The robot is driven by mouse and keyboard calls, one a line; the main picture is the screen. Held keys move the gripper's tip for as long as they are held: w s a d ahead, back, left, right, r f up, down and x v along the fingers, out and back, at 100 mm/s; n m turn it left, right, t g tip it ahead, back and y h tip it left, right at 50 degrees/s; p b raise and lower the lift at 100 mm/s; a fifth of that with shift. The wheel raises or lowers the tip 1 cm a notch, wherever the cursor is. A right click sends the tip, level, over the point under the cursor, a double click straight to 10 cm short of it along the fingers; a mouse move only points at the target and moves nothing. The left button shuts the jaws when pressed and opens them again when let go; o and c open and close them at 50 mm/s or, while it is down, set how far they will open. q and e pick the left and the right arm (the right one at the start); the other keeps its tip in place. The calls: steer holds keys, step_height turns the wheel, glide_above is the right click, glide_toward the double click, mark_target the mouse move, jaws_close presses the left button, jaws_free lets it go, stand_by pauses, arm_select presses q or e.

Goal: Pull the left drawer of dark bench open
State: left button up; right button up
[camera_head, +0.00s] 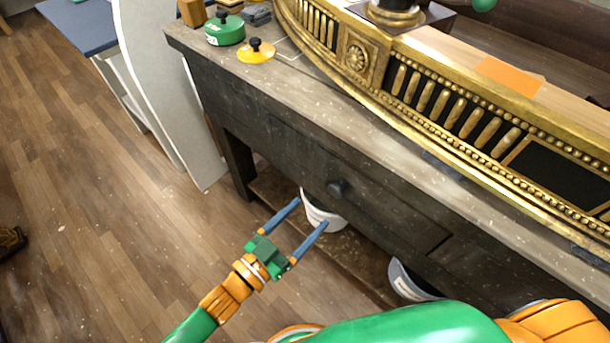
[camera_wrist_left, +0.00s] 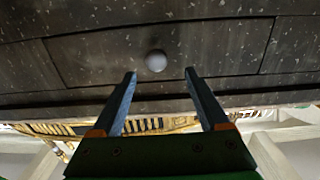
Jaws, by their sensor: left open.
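The dark bench (camera_head: 270,150) is a worn dark wooden table with drawers along its front. Its left drawer (camera_head: 300,155) appears closed, with a round dark knob (camera_head: 338,187). In the left wrist view the drawer front (camera_wrist_left: 220,45) and its knob (camera_wrist_left: 156,61) show ahead of my gripper, the knob lying roughly between the lines of the two fingers. My left gripper (camera_head: 311,212) is open and empty, its blue fingers pointing toward the bench, below and left of the knob in the head view. It also shows in the left wrist view (camera_wrist_left: 160,75). My right gripper is not seen.
A gilt console piece (camera_head: 360,60) lies on the bench top. A green lidded pot (camera_head: 225,32) and a yellow lid (camera_head: 256,52) sit at the top's left end. White buckets (camera_head: 322,213) (camera_head: 410,282) stand on the lower shelf.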

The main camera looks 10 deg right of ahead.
mark_target(333, 194)
arm_select(q)
steer(key=x, duration=0.7)
steer(key=shift+s+d+r+b, duration=0.1)
steer(key=shift+s+d+b, duration=0.2)
steer(key=shift+b, duration=0.1)
jaws_close()
steer(key=shift+a, duration=0.1)
stand_by(0.7)
